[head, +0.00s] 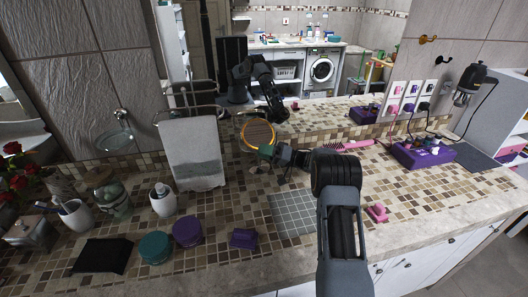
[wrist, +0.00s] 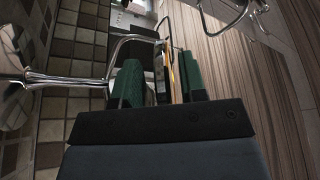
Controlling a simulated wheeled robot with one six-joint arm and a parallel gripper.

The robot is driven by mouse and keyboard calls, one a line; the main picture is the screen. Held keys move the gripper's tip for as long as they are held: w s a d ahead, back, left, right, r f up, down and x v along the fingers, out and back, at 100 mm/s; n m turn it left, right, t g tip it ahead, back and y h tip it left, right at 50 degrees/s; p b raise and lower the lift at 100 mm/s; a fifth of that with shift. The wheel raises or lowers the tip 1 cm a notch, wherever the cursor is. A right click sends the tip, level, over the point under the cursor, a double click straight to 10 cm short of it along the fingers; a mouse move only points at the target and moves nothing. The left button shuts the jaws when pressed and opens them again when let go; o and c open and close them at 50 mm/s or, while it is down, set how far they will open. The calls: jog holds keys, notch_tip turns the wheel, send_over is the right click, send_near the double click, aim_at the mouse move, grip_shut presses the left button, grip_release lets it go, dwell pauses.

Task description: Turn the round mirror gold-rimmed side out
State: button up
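The round mirror (head: 258,134) stands on the tiled counter beside the towel stand. Its gold rim shows in the head view around a brown, striped-looking face. My gripper (head: 267,151) is at the mirror's lower right edge. In the wrist view, the green fingers of my gripper (wrist: 159,82) are spread apart. A thin gold edge, which looks like the mirror's rim (wrist: 171,72), shows between them, nearer the right finger. I cannot tell whether either finger touches it. The mirror's lower part is partly hidden behind my gripper in the head view.
A chrome towel stand (head: 188,92) with a grey-white towel (head: 196,155) is close on the left. A pink brush (head: 345,145) lies right of my gripper. Purple (head: 187,231) and teal (head: 154,247) tubs stand in front. The large wall mirror reflects my arm behind.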

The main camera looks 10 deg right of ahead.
grip_shut()
jog(key=shift+w+f+n+g+y+b, duration=0.3)
jog(key=shift+f+n+y+b, duration=0.1)
jog(key=shift+n+b, duration=0.75)
grip_release()
jog(key=shift+b+v, duration=0.75)
jog(key=shift+v, duration=3)
